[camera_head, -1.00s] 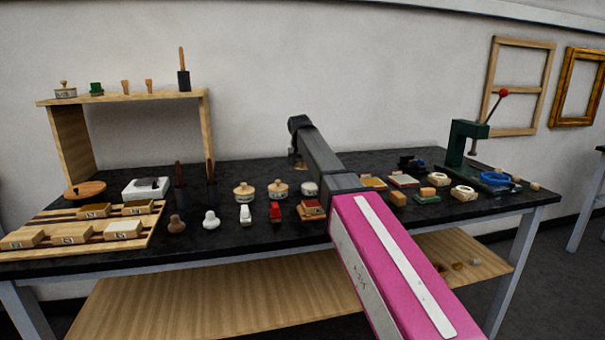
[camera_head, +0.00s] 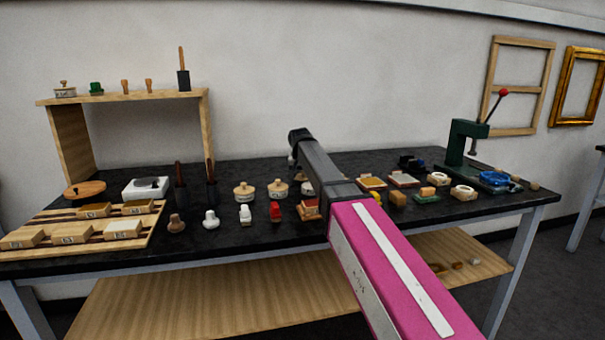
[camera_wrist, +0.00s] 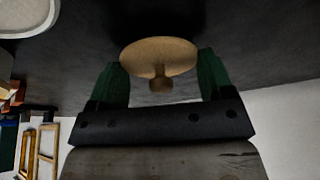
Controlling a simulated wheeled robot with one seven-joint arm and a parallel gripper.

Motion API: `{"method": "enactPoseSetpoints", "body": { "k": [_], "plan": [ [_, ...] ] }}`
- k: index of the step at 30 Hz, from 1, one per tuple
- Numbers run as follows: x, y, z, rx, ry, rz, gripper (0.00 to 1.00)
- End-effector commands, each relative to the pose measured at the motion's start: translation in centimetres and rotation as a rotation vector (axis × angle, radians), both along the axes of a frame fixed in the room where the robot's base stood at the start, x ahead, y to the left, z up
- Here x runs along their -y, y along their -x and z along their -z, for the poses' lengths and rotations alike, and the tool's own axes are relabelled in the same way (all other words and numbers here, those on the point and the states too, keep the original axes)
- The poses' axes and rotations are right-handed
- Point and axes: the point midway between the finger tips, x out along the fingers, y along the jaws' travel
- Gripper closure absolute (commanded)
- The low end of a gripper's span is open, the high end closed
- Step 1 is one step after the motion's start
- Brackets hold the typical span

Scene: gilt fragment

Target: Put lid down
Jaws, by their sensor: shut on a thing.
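In the wrist view, a round tan wooden lid (camera_wrist: 150,50) with a small knob sits between the two green fingers of my gripper (camera_wrist: 160,62). My gripper is shut on it, with the dark surface behind. In the head view my arm hides most of the gripper and the lid. A pale jar (camera_head: 306,187) stands on the black table, partly hidden by my arm. Two jars with wooden lids, a left one (camera_head: 244,191) and a right one (camera_head: 278,189), stand to its left.
The black table (camera_head: 250,228) holds stamps and tools along its front. A green press (camera_head: 463,145) stands at the right, a wooden shelf (camera_head: 130,97) at the back left. The table's back middle looks mostly clear. In the wrist view, a pale round object (camera_wrist: 28,14) shows at the upper left.

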Motion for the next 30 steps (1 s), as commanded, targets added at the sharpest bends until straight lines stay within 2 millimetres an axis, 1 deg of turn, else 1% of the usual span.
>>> {"method": "enactPoseSetpoints", "body": {
  "k": [7,8,9,10,17,20,23,25,30],
  "plan": [
    [0.0,0.0,0.5,0.000,0.000,0.000,0.48],
    [0.0,0.0,0.5,0.000,0.000,0.000,0.22],
    [0.0,0.0,0.4,0.000,0.000,0.000,0.09],
    [0.0,0.0,0.4,0.000,0.000,0.000,0.00],
    [0.0,0.0,0.4,0.000,0.000,0.000,0.00],
    [0.0,0.0,0.0,0.001,0.000,0.000,0.00],
    [0.0,0.0,-1.1,0.001,-0.001,0.000,0.00],
    [-0.1,0.6,-2.1,0.001,-0.001,0.000,0.00],
    [-0.2,1.9,-5.2,0.002,-0.001,0.000,0.00]
  ]
}}
